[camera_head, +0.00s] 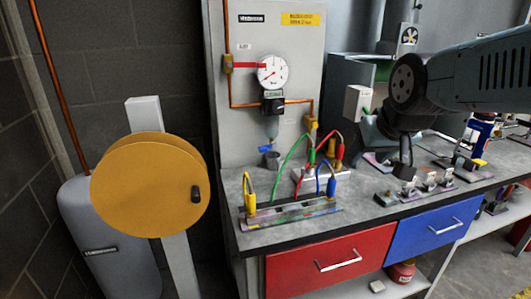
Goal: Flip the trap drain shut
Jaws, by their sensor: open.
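A clear-grey trap bowl (271,127) hangs under the dark regulator body on the grey panel, below the round gauge. A small blue drain lever (268,149) sits at its lower end and points roughly sideways, tilted a little. A grey cup (272,159) stands on the bench just below it. My gripper (404,168) hangs from my dark arm well to the right, over the bench and apart from the trap. It is open; its fingers are small and dark, and I see nothing held.
Coloured cables (281,172) arch over the bench between the trap and my gripper. A copper pipe with a red lever (248,65) runs left of the gauge (272,72). A large yellow reel (150,185) stands at left. Small switch blocks (430,183) lie near my gripper.

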